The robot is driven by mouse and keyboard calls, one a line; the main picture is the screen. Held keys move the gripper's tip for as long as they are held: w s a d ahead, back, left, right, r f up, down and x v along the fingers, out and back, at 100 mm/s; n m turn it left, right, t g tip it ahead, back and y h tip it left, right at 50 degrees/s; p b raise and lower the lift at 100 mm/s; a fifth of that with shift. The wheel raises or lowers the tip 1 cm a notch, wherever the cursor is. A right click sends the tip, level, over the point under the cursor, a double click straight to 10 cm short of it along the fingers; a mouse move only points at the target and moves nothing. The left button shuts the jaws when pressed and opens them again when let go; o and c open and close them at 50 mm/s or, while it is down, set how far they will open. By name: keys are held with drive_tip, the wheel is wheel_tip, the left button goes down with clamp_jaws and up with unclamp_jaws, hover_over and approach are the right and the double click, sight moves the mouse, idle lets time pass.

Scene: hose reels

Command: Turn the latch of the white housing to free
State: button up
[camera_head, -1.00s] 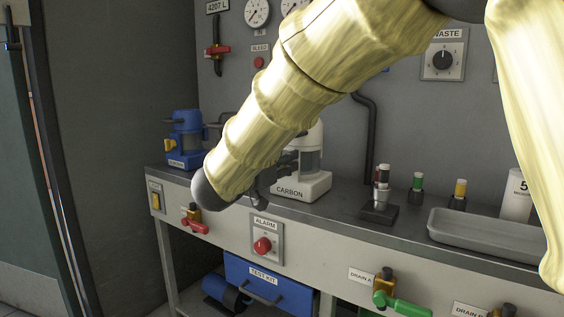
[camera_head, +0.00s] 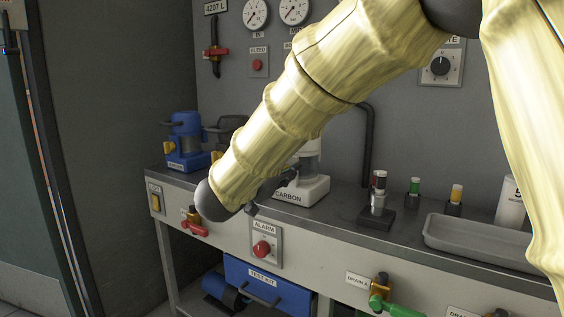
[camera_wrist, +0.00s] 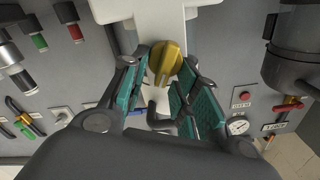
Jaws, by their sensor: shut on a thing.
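The white housing (camera_head: 305,190), labelled CARBON, stands on the bench; my arm covers much of its upper part. In the wrist view the white housing (camera_wrist: 150,16) fills the top, with its yellow latch (camera_wrist: 165,60) below it. My gripper (camera_wrist: 168,68) has its teal-padded fingers on both sides of the latch and is shut on it. The latch lies near the fingertips, its long side roughly up and down in that view. In the head view my gripper (camera_head: 268,190) is a dark shape in front of the housing, and the latch is hidden there.
A blue housing (camera_head: 186,145) and a dark housing (camera_head: 229,130) stand to the left. A stand with a cylinder (camera_head: 377,198), green and yellow capped bottles and a grey tray (camera_head: 480,240) are on the right. A red alarm button (camera_head: 261,249) is on the front panel below.

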drive_tip(key=m, duration=0.3)
drive_tip(key=shift+s+d+f, duration=0.1)
drive_tip(key=shift+d+f, duration=0.05)
drive_tip(key=shift+d, duration=0.05)
drive_tip(key=m, duration=0.4)
drive_tip(key=f+m+b, duration=0.1)
drive_tip(key=m, duration=0.1)
drive_tip(key=shift+s+d+f+m, duration=0.15)
drive_tip(key=shift+d+m, duration=0.1)
drive_tip(key=shift+m, duration=0.15)
drive_tip(key=shift+f+m+b, duration=0.15)
drive_tip(key=shift+m+b, duration=0.5)
drive_tip(key=shift+m, duration=0.85)
drive_tip(key=o, duration=1)
drive_tip(key=v, duration=1.2)
